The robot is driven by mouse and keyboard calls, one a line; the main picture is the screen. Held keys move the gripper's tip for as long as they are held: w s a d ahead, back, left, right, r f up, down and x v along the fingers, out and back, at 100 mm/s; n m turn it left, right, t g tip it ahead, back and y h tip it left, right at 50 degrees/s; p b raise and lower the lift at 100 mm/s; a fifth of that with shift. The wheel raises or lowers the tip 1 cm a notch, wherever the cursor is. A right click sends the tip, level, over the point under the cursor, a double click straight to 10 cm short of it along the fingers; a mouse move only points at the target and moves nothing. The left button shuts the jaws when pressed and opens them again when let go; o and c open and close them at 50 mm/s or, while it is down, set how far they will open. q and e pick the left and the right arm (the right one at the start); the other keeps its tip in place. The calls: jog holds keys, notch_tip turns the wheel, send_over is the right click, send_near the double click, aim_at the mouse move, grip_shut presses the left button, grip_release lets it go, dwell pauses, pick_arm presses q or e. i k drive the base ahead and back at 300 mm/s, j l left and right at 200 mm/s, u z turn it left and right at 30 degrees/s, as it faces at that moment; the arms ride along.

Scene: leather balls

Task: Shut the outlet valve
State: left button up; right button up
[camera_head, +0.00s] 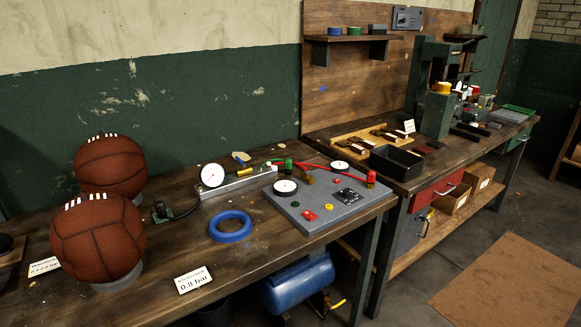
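A grey control panel (318,218) lies on the near workbench, with a dial gauge (285,187) and a second gauge (340,165). A red knob (309,215) and a yellow knob (329,206) sit on its face. Along its back edge are a green fitting (289,164), a red lever or pipe (322,168) and a red upright part (371,178). A yellow handle (245,171) lies on the metal block left of it. A blue tank (300,286) under the bench has a yellow lever (338,304). I cannot tell which is the outlet valve. Neither gripper is in view.
Two brown leather balls (98,238) stand on stands at left. A blue ring (231,225), a gauge on a metal block (212,175) and a card reading 0.8 bar (193,280) lie on the bench. A second bench (455,150) stands at right. The floor there is open.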

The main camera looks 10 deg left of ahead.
aim_at(302, 167)
jog(key=i+j, duration=0.35)
jog(key=i+j+z, duration=0.1)
jog(key=i+j, duration=0.25)
jog(key=i, duration=0.2)
jog(key=i+l, duration=0.1)
jog(key=l, duration=0.25)
jog(key=i+l, duration=0.1)
jog(key=l, duration=0.2)
jog(key=i+l+z, duration=0.1)
jog(key=l, duration=0.25)
jog(key=i+l, duration=0.1)
jog(key=l, duration=0.2)
